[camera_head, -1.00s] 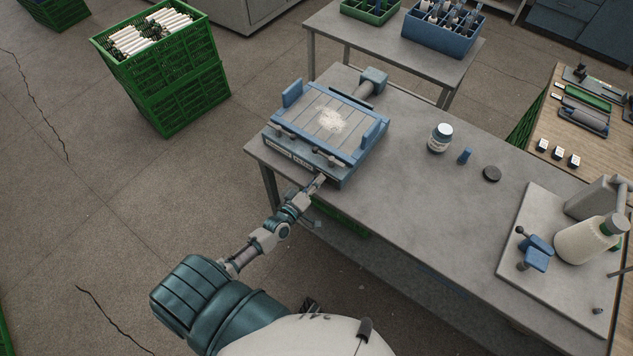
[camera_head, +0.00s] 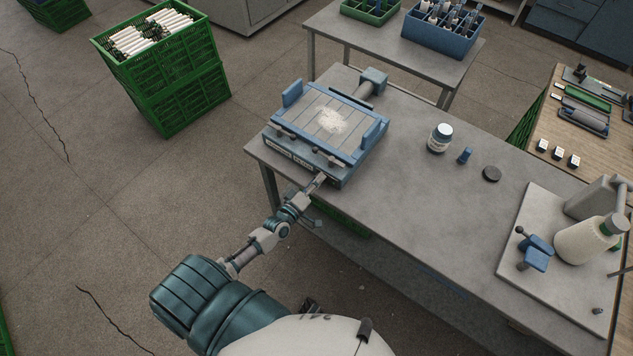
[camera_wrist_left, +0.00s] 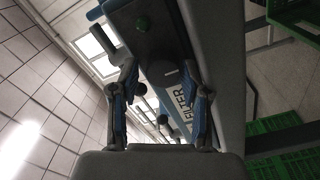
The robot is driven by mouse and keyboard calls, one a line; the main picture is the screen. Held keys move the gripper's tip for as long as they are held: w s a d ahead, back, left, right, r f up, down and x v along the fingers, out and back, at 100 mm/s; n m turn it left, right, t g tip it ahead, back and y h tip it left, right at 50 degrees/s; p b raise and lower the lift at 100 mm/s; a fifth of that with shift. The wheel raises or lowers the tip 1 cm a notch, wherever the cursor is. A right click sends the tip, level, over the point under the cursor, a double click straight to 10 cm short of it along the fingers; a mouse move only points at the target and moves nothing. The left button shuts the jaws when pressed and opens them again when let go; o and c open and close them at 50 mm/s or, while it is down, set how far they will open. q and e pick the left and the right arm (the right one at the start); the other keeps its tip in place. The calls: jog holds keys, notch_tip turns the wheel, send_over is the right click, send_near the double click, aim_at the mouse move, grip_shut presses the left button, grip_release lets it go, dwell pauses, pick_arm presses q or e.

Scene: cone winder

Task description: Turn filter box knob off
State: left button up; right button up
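The filter box (camera_head: 318,135) is a blue and grey box with a slatted top and a pale dusty heap on it, at the table's left end. Its labelled front faces my left arm. My left gripper (camera_head: 320,181) is at the right part of this front, just below the box edge. In the left wrist view my left gripper (camera_wrist_left: 160,68) has its two fingers spread apart, with the "FILTER" label (camera_wrist_left: 184,104) seen between them. A dark round piece (camera_wrist_left: 143,23) shows on the box beyond the fingertips. I cannot tell which part is the knob, or whether the fingers touch it.
The grey table (camera_head: 400,165) holds a white jar (camera_head: 440,138), a blue piece (camera_head: 465,156) and a dark disc (camera_head: 491,173), right of the box. A board with a yarn cone (camera_head: 585,240) is further right. Stacked green crates (camera_head: 175,95) stand on the floor at left.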

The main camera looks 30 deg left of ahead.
pick_arm(q)
jog(key=shift+s+f, duration=0.1)
jog(key=shift+f, duration=0.3)
